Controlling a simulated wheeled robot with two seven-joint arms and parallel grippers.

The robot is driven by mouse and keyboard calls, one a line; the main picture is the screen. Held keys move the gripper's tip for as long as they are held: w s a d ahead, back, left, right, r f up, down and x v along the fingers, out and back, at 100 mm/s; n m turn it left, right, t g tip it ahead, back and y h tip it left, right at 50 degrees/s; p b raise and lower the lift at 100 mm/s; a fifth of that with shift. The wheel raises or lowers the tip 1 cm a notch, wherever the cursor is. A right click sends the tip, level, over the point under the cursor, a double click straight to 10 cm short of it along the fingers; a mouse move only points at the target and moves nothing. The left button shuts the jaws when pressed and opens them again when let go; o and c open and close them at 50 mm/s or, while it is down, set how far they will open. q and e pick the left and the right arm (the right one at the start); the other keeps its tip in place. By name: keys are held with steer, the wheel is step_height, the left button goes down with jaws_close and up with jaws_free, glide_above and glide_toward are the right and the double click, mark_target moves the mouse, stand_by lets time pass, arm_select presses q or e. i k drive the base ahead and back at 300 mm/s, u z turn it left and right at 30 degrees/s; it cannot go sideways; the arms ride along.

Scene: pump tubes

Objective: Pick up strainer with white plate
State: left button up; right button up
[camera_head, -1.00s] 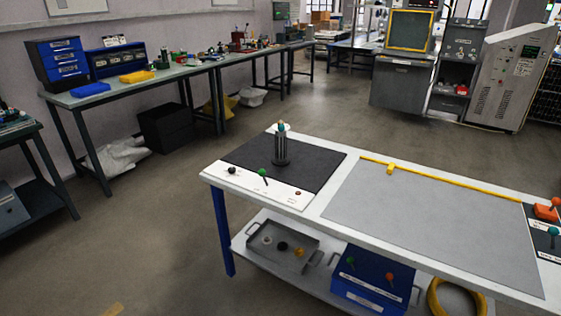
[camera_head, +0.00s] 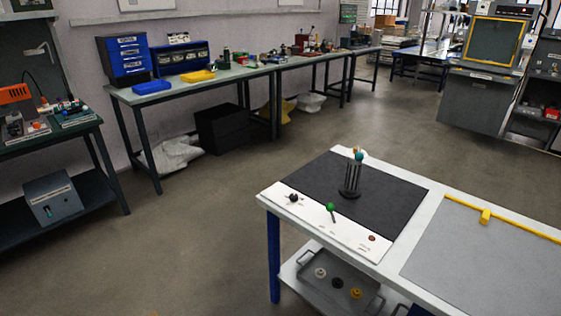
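No part is clearly recognisable as a strainer with a white plate at this size. On the near workbench, a white strip (camera_head: 347,240) lies along the front of a black mat (camera_head: 385,197). A small black part (camera_head: 293,198), a green-headed part (camera_head: 330,208) and a small red part (camera_head: 372,238) rest on the strip. A dark upright rack (camera_head: 351,180) with a teal-topped and an orange-topped piece stands on the mat. On the lower shelf, a grey tray (camera_head: 304,286) holds a whitish part (camera_head: 320,272), a black part (camera_head: 337,282) and a yellow part (camera_head: 356,293). Neither gripper is in view.
The near workbench (camera_head: 437,205) has a grey mat (camera_head: 490,262) and a yellow bar (camera_head: 486,215) at right. A long bench (camera_head: 222,78) with blue drawers (camera_head: 125,58) stands along the wall. A dark table (camera_head: 75,140) is at left. The floor (camera_head: 200,230) between is open.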

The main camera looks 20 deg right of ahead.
mark_target(351, 189)
steer(key=u, duration=0.05)
steer(key=i, duration=1.05)
steer(key=z, duration=0.45)
